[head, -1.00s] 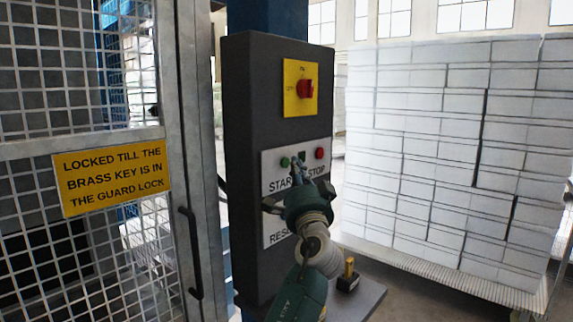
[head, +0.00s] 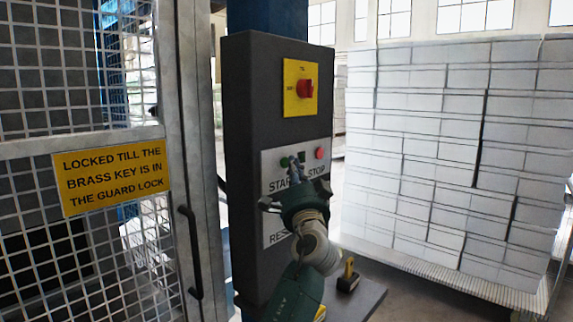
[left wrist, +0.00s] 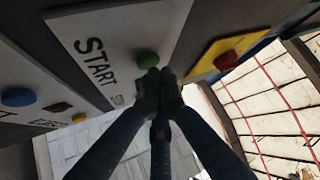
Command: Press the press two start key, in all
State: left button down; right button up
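The press control post (head: 250,130) stands in the middle of the head view. Its white panel (head: 270,158) carries the words START and STOP. A green start button (head: 284,162) sits above START and a pale red stop button (head: 320,153) above STOP. My left gripper (head: 294,172) is in front of the panel, just below and right of the green button. In the left wrist view its fingers are together with nothing seen between them, and their tips (left wrist: 160,76) overlap the edge of the green button (left wrist: 148,60). I cannot tell whether they touch it. My right gripper is not in view.
A red rotary switch (head: 305,88) on a yellow plate is above the panel. Blue (left wrist: 18,97) and other coloured buttons are lower on it. A mesh guard door (head: 90,235) with a yellow sign (head: 112,177) stands left. Stacked white blocks (head: 440,150) fill the right.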

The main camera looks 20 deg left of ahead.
pick_arm(q)
jog(key=shift+w+a, duration=0.15)
jog(key=shift+a, duration=0.3)
dwell(0.3)
jog(key=shift+d, duration=0.15)
jog(key=shift+s+d+b, duration=0.3)
jog(key=shift+d+b, duration=0.05)
jog(key=shift+d, duration=0.35)
jog(key=d, duration=0.1)
jog(key=s+d+b, duration=0.1)
jog(key=d, duration=0.2)
jog(key=shift+s+d, duration=0.25)
jog(key=shift+s, duration=0.1)
dwell(0.7)
